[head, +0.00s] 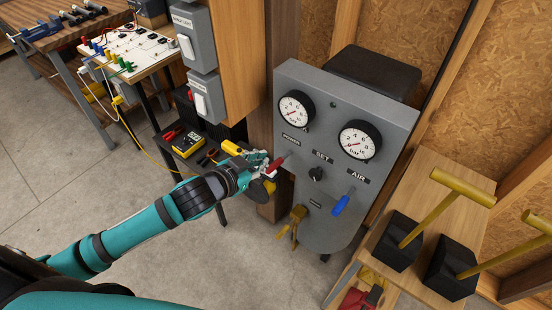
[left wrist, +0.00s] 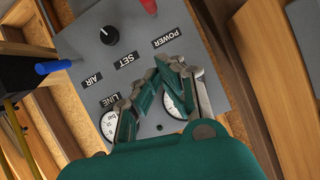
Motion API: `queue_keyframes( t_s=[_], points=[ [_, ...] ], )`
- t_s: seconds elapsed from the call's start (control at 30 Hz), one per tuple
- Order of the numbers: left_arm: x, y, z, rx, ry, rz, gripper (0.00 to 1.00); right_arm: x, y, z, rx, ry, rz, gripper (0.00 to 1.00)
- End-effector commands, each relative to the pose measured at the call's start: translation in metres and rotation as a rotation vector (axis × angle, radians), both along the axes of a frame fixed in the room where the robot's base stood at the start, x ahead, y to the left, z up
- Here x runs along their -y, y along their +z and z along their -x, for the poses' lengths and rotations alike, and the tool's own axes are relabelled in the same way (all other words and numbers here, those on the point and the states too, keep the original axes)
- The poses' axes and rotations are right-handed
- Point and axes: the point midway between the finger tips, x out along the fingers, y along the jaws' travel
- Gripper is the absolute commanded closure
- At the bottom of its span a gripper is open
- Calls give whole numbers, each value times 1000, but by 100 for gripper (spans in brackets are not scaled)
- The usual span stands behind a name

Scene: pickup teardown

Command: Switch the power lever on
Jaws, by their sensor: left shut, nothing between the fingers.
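The grey control panel (head: 300,190) stands upright, with labels reading POWER, SET and AIR. The red power lever (head: 276,165) is on its left side below the POWER label, its handle slanting down and left. My left gripper (head: 264,168) is beside the lever, shut with nothing held; I cannot tell whether it touches the handle. In the left wrist view the panel appears turned over. There the red lever (left wrist: 149,6) shows only partly at the top edge, beyond the fingertips of the left gripper (left wrist: 158,72). My right gripper is not in view.
A black SET knob (head: 316,174) and blue air lever (head: 342,203) sit right of the power lever, below two gauges (head: 296,108). A brass valve (head: 296,222) is below. Grey switch boxes (head: 207,97) stand at left. A wooden bench (head: 452,215) holds black blocks with yellow handles.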

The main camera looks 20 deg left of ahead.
Motion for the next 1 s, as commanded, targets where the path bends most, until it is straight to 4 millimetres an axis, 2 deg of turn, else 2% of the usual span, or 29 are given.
queue_keyframes(
  t_s=[0.17, 0.63, 0.7, 0.8, 1.0],
  points=[
    [3, -4, -13, 1, 2, 1, 100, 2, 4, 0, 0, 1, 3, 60],
    [28, -42, -90, 1, 0, -1, 100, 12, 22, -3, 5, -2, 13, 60],
    [23, -58, -84, -6, 2, -1, 100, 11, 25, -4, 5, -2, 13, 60],
    [20, -70, -82, -3, 1, -1, 100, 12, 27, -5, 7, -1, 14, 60],
    [16, -81, -81, -1, 0, 0, 100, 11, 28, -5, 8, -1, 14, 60]
  ],
)
